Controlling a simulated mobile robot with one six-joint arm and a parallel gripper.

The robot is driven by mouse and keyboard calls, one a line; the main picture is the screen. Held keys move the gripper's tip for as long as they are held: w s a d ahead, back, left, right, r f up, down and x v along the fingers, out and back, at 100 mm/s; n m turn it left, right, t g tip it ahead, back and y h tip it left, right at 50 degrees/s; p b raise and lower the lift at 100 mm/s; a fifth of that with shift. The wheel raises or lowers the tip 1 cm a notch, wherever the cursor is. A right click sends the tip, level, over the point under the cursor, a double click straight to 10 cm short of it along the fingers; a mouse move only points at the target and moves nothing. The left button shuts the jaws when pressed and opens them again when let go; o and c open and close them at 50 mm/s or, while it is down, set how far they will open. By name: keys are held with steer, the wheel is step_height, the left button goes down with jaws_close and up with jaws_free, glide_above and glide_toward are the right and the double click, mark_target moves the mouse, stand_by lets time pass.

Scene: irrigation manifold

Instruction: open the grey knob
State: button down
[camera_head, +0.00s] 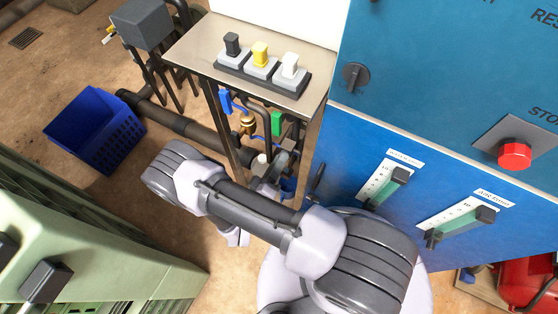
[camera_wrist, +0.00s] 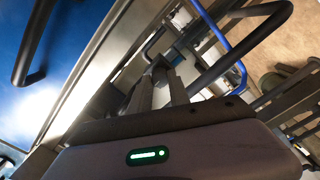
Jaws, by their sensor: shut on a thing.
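My gripper reaches in under the metal-topped stand, among its pipes and valves. In the wrist view its two fingers (camera_wrist: 160,82) are close together, shut on a small grey part that looks like the grey knob (camera_wrist: 163,62). The fingers hide most of it, so I cannot tell how far it is turned. In the head view my gripper (camera_head: 268,184) is partly covered by my arm, beside a pale round cap (camera_head: 259,164) low on the pipework.
A blue valve handle (camera_head: 225,101), a brass fitting (camera_head: 247,123) and a green handle (camera_head: 277,123) sit above my gripper. The stand's top (camera_head: 199,43) carries black, yellow and white switches. A blue cabinet (camera_head: 335,146) stands close on the right. A blue crate (camera_head: 85,128) lies left.

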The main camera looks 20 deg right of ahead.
steer(key=shift+f+n+b, duration=0.15)
steer(key=shift+n+b, duration=1.2)
steer(key=shift+n, duration=9.95)
steer(key=c, duration=1.2)
jaws_free()
steer(key=shift+c, duration=0.2)
steer(key=shift+s, duration=0.1)
